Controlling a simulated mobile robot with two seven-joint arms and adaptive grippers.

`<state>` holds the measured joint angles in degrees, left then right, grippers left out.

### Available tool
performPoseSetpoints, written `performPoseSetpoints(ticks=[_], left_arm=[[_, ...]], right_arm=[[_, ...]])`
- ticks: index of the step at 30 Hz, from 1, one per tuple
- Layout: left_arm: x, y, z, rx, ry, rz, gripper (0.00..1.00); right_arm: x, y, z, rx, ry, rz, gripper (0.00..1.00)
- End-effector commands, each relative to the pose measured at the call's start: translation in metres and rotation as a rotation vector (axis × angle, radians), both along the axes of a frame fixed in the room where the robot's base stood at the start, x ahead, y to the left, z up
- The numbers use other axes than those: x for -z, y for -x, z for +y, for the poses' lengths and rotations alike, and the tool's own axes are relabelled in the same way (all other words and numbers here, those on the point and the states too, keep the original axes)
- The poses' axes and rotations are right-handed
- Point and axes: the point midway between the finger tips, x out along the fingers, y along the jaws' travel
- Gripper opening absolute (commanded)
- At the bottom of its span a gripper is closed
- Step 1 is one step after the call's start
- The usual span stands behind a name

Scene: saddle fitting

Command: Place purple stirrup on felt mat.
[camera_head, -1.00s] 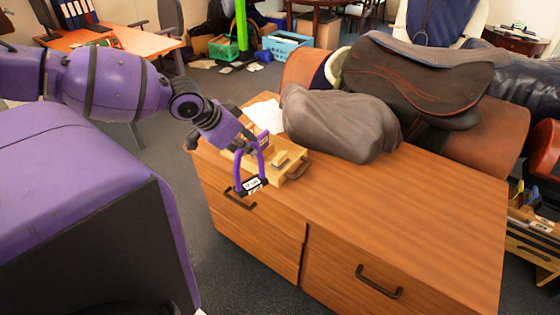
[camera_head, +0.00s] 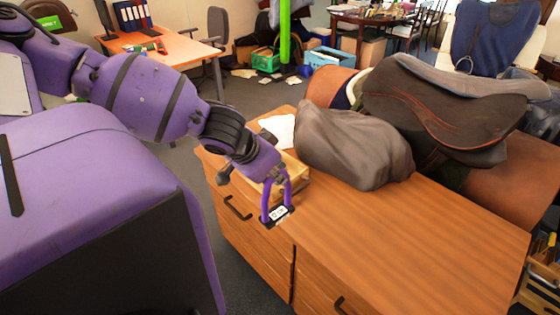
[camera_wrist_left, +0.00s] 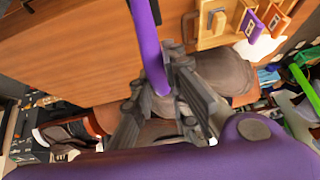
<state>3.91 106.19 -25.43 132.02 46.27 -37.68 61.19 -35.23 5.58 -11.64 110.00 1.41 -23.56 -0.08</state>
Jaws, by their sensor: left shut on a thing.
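The purple stirrup (camera_head: 289,190) hangs upright from my left gripper (camera_head: 274,172), with its pale-labelled dark tread at the bottom. It appears near the front edge of the wooden cabinet top; whether it touches the wood I cannot tell. In the left wrist view my left gripper (camera_wrist_left: 158,80) is shut on the stirrup's arch, and one purple side (camera_wrist_left: 147,35) runs up out of the picture. I cannot make out a felt mat in either view. My right gripper is not in view.
The wooden cabinet (camera_head: 430,235) has clear top space to the right. A wooden box (camera_head: 293,170) sits just behind the stirrup. A grey-brown covered lump (camera_head: 355,145) and a dark saddle (camera_head: 440,105) stand behind. A white sheet (camera_head: 279,130) lies at the back left.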

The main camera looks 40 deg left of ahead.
Motion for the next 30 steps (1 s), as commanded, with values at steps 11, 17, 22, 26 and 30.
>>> performPoseSetpoints(ticks=[11,17,22,26,30], left_arm=[[0.035,-0.06,0.001,-0.023,0.001,0.009,0.0],[0.063,-0.103,0.002,-0.024,0.002,0.009,0.0],[0.084,-0.124,0.004,-0.023,-0.002,0.002,0.0],[0.091,-0.131,0.005,-0.022,-0.004,0.001,0.0],[0.098,-0.138,0.004,-0.022,-0.002,-0.001,0.0]], right_arm=[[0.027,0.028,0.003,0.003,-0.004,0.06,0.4],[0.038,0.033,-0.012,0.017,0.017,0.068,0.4],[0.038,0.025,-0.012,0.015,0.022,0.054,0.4],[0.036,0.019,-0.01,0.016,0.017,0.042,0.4],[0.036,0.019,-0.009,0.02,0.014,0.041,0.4]])
